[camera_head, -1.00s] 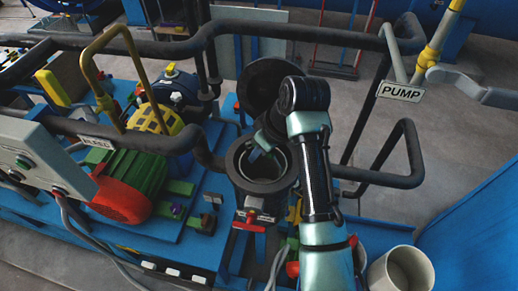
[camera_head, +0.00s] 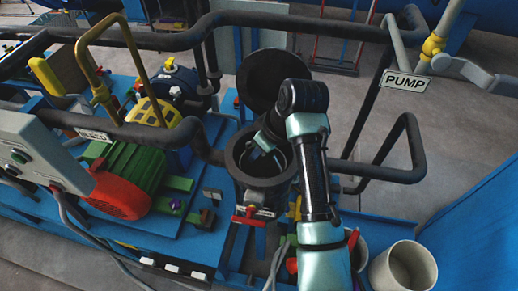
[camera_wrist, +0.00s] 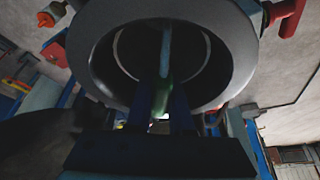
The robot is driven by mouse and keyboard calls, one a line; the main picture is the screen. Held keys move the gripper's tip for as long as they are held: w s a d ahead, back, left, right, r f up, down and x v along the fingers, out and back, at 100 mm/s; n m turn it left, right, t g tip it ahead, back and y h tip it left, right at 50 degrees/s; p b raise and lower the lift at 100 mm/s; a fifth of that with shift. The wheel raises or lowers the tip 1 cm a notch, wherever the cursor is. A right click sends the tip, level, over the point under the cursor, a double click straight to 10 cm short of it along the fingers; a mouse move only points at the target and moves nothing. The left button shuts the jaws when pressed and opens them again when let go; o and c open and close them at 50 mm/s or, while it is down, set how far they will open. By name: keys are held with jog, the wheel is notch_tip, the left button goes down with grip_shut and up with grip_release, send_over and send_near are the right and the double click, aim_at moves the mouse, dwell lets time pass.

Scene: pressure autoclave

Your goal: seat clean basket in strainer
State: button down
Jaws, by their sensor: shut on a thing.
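The strainer (camera_head: 235,170) is a dark upright cylinder with a thick ring rim and an open mouth. Its round black lid (camera_head: 270,76) stands open behind it. My gripper (camera_head: 262,142) points down at the mouth, at the far left part of the rim. In the wrist view its two dark fingers (camera_wrist: 163,103) are shut on a thin upright strip, green low and bluish above, which looks like the basket's handle. A pale curved edge, apparently the basket (camera_wrist: 118,48), shows inside the strainer's ring (camera_wrist: 85,55). How deep the basket sits, and whether it touches, I cannot tell.
A red-handled valve (camera_head: 249,218) is on the strainer's front. Dark pipes (camera_head: 385,172) pass right and behind. A green and red motor (camera_head: 125,185) stands left. A pale open bucket (camera_head: 403,270) is at the lower right, with another partly hidden beside my arm.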

jog(key=shift+f, duration=0.25)
jog(key=c, duration=0.7)
grip_release()
jog(key=shift+b+v, duration=0.4)
jog(key=shift+v, duration=6.1)
jog(key=shift+a, duration=0.1)
